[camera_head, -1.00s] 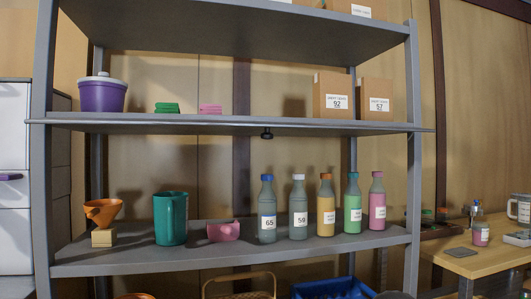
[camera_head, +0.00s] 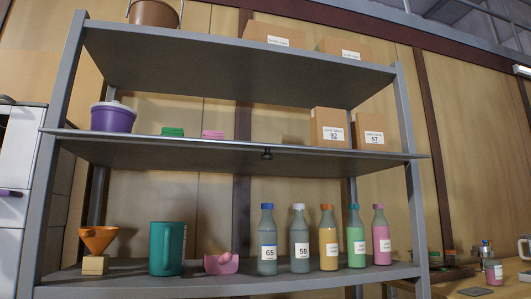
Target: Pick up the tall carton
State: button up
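Two brown cartons stand on the middle shelf at its right end. The taller one, labelled 92 (camera_head: 328,127), is on the left, upright. The shorter carton labelled 57 (camera_head: 369,131) stands just right of it. Two more brown cartons sit on the top shelf: one at left (camera_head: 273,36) and one at right (camera_head: 342,49), their lower parts hidden by the shelf edge.
A purple pot (camera_head: 113,117) and small green and pink items share that shelf, with bare room left of the cartons. Several bottles (camera_head: 328,238) stand below.

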aim_at(329, 127)
jog(key=k, duration=1.25)
jog(key=z, duration=0.7)
jog(key=i, duration=1.5)
jog(key=u, duration=0.7)
jog(key=i, duration=0.55)
jog(key=u, duration=2.2)
jog(key=k, duration=0.85)
jog(key=u, duration=0.05)
